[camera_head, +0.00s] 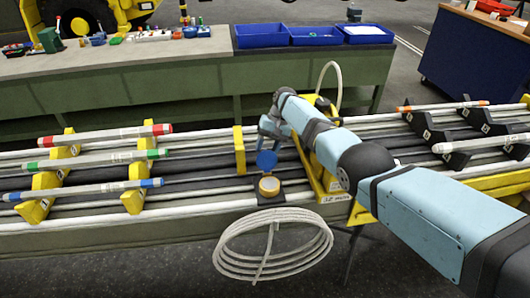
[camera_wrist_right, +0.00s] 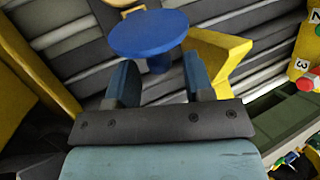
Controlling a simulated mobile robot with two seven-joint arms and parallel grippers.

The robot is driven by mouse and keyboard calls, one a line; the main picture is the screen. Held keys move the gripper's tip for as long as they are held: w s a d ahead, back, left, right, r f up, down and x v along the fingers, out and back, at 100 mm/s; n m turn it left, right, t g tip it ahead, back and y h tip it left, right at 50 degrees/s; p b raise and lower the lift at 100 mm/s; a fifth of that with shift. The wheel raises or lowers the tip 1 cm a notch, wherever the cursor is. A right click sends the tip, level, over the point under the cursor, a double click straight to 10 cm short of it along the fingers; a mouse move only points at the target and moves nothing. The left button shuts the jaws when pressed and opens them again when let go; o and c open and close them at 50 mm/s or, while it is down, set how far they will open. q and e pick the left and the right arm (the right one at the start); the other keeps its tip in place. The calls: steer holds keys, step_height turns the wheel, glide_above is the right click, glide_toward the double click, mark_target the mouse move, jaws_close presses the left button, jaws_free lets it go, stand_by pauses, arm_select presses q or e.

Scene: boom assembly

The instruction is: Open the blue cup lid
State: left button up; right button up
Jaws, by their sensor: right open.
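The blue cup lid (camera_head: 266,160) is a round blue disc, tilted up at the back of the cup, whose pale round top (camera_head: 269,185) is uncovered. The cup sits on a small dark base on the rail bench. In the right wrist view the lid (camera_wrist_right: 149,33) shows broadly, with a short blue knob below it toward the gap between my fingers. My right gripper (camera_head: 269,140) is open, just behind and above the lid. I cannot tell whether a finger touches it. The cup's rim (camera_wrist_right: 118,3) shows only partly at the top edge. My left gripper is not in view.
A coiled white hose (camera_head: 273,250) hangs in front of the cup. A yellow bracket (camera_head: 318,165) stands close to the right of the cup. Marked rods lie on yellow holders (camera_head: 45,185) at left. Blue bins (camera_head: 262,36) stand on the bench behind.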

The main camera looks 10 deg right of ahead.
steer(key=b+v, duration=0.1)
steer(key=v, duration=1)
steer(key=shift+r, duration=0.3)
steer(key=shift+f, duration=0.1)
